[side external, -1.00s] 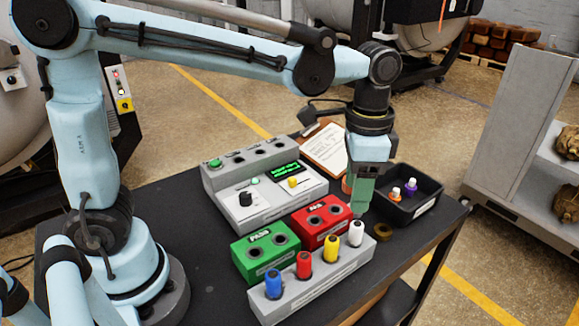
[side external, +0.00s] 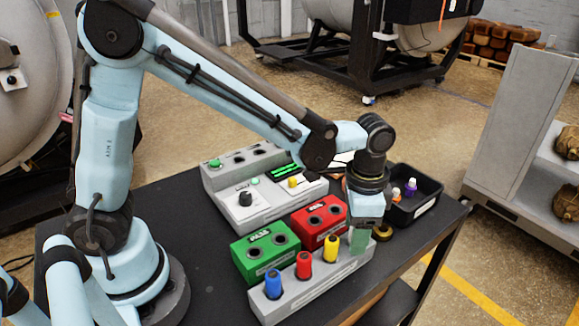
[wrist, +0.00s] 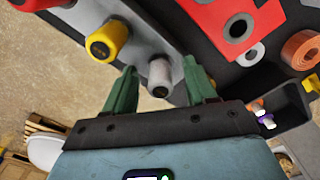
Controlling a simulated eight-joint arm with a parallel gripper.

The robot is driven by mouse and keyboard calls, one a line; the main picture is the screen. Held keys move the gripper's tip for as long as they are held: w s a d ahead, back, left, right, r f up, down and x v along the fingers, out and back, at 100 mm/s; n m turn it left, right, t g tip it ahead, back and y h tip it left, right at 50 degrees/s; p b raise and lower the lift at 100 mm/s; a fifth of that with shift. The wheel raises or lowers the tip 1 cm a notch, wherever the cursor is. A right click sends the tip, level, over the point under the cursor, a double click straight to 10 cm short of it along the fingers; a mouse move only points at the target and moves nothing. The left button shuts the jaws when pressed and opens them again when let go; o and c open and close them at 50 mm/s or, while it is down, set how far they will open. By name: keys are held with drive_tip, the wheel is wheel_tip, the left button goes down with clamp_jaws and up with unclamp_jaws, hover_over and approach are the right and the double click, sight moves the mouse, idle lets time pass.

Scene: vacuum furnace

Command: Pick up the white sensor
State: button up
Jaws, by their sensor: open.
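The white sensor (wrist: 160,75) stands in the end slot of the grey rack (side external: 312,288). In the wrist view it lies between the two green fingers of my gripper (wrist: 161,88), with a visible gap on either side. My gripper is open and lowered over that end of the rack; in the side view its fingers (side external: 359,240) hide the white sensor. The yellow sensor (side external: 331,248), red sensor (side external: 303,265) and blue sensor (side external: 273,284) stand in the other slots. The yellow one is beside my gripper.
A red block (side external: 320,221) and a green block (side external: 265,251) with holes stand behind the rack. A control box (side external: 262,203) is further back. A black bin (side external: 428,205) with orange and purple sensors is to the right. A copper-coloured roll (wrist: 300,50) lies near my gripper.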

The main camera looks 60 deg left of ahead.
clamp_jaws()
idle(0.3)
